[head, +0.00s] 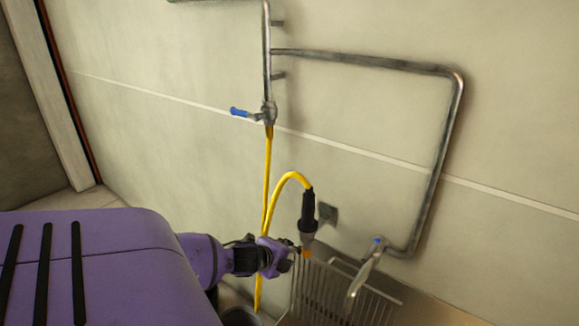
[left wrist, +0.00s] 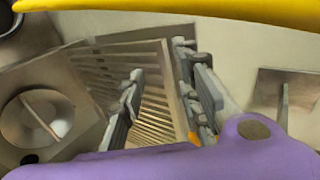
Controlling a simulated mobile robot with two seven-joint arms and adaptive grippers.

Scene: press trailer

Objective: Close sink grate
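The metal sink grate (head: 335,290) is a slatted frame at the bottom of the head view, near the wall. It appears raised and tilted, but its exact angle is hard to tell. In the left wrist view its slats (left wrist: 152,112) run behind and between my fingers. My left gripper (head: 292,258) is at the grate's upper left edge in the head view. In the left wrist view my left gripper (left wrist: 166,100) has its fingers apart, with the grate's side rail between them. Contact with the rail cannot be told. My right gripper is in neither view.
A yellow hose (head: 267,190) hangs from a wall pipe to a black spray nozzle (head: 308,212) just above my left gripper. A metal faucet (head: 365,272) stands out over the grate. A round basin or drain (left wrist: 40,118) shows at left in the wrist view.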

